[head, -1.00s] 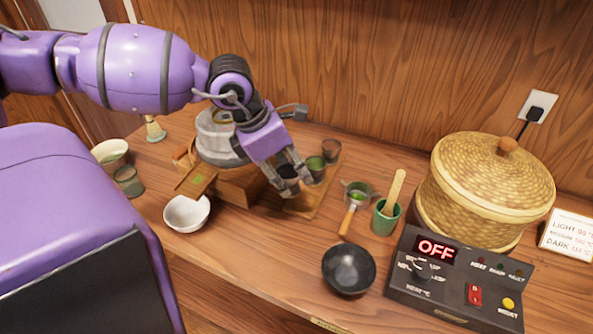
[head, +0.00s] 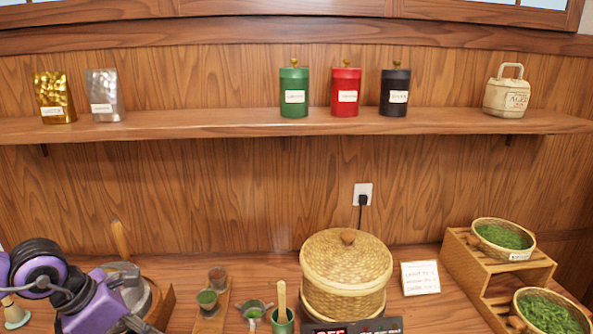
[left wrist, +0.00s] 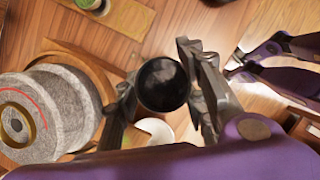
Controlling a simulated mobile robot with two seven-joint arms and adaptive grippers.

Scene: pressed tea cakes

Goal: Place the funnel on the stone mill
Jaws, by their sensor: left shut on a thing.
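My left gripper (left wrist: 161,75) is shut on a dark, round, hollow vessel (left wrist: 163,88), seen from above between its fingers. I cannot tell whether this is the funnel. The grey stone mill (left wrist: 70,105), on a round wooden base, is beside the gripper at the left of the left wrist view. In the head view the mill (head: 133,272) is partly hidden behind my left gripper (head: 138,324) at lower left, and the held vessel is not clear. Dark fingers of what looks like my right gripper (left wrist: 236,64) show at the right; their opening is unclear.
A wooden tray (head: 216,322) with cups stands right of the mill. A strainer (head: 253,308), a green holder (head: 283,322) and a lidded basket (head: 345,275) stand farther right. A white bowl (left wrist: 156,131) lies below the held vessel.

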